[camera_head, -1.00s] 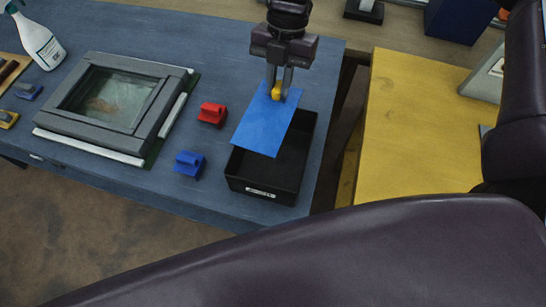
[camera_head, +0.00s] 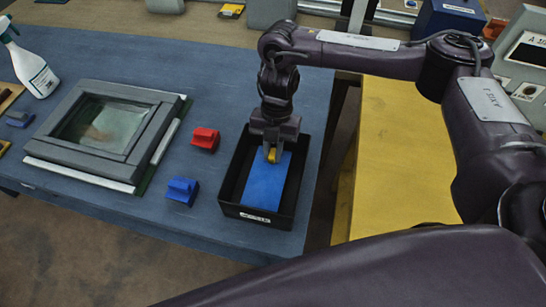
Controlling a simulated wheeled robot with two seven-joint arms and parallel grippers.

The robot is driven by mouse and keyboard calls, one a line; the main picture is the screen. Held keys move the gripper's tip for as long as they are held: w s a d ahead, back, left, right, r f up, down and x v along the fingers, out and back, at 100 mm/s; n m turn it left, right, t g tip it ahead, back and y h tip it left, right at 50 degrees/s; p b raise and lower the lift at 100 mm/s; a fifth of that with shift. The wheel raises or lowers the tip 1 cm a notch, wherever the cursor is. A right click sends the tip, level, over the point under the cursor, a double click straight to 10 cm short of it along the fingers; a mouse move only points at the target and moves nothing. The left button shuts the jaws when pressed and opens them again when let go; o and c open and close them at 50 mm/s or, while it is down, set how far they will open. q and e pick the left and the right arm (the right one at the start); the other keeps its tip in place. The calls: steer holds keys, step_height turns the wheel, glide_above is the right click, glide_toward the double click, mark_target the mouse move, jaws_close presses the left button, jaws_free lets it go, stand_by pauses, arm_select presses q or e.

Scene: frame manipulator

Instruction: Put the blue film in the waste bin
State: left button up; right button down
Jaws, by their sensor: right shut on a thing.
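The blue film (camera_head: 266,186) is a flat blue sheet, now inside the outline of the black waste bin (camera_head: 256,216). My right gripper (camera_head: 271,156) is over the bin and shut on the film's far end, at a small yellow part. The film slants down toward the bin's near wall. Whether it touches the bin floor I cannot tell. My left gripper is not in view.
A red block (camera_head: 205,139) and a blue block (camera_head: 182,190) stand left of the bin on the blue table (camera_head: 225,80). A yellow table (camera_head: 400,150) is at the right.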

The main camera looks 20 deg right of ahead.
mark_target(273, 159)
steer(key=shift+f, duration=1.7)
steer(key=shift+s+f, duration=0.1)
steer(key=c, duration=1.4)
jaws_free()
steer(key=v, duration=1.2)
